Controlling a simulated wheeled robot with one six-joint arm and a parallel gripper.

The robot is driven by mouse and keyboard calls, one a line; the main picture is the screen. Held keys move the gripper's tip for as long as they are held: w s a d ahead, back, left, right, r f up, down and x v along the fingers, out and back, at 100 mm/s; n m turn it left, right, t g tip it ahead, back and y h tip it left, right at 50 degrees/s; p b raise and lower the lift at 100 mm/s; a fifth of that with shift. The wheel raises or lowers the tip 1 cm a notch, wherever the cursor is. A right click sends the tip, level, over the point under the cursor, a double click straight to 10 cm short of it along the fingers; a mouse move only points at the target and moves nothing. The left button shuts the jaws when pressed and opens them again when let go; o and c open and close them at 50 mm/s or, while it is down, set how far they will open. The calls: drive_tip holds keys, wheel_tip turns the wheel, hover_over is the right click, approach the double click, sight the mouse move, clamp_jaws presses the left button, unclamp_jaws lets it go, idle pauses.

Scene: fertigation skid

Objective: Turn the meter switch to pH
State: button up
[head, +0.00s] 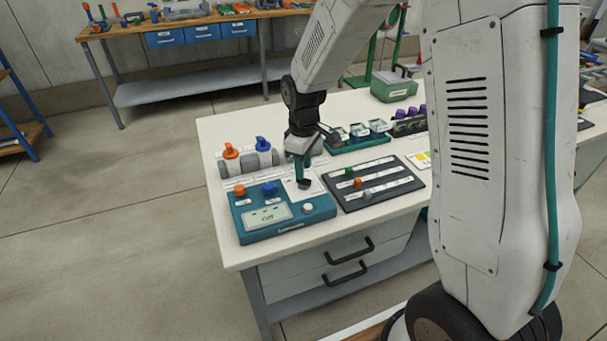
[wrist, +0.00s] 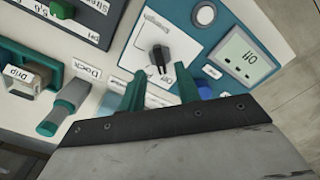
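The meter (head: 285,224) is a teal box on the near left of the white bench; its display (head: 267,216) appears to read Off. The display also shows in the wrist view (wrist: 246,57). Its black meter switch (wrist: 160,56) stands on a white panel, with its narrow end toward a label that looks like Off. Other panel lettering is too small to read surely. My gripper (wrist: 162,78) is open and empty, its two teal fingers apart. It points down over the panel, with the switch just past the fingertips in the wrist view. Contact cannot be told.
An orange knob (head: 240,190), a blue knob (head: 269,188) and a white button (head: 308,208) are on the meter. A dark board with sliders (head: 372,187) lies to its right. Orange-capped (head: 231,153) and blue-capped (head: 263,145) bottles stand behind. A teal-and-grey probe (wrist: 62,108) lies near the fingers.

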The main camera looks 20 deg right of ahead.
sight(304, 182)
drive_tip(key=shift+f, duration=1.75)
drive_tip(key=shift+c, duration=0.3)
clamp_jaws()
drive_tip(key=shift+m, duration=0.4)
drive_tip(key=m, duration=0.5)
drive_tip(key=shift+m, duration=0.3)
drive_tip(key=m, duration=0.5)
drive_tip(key=shift+m, duration=0.3)
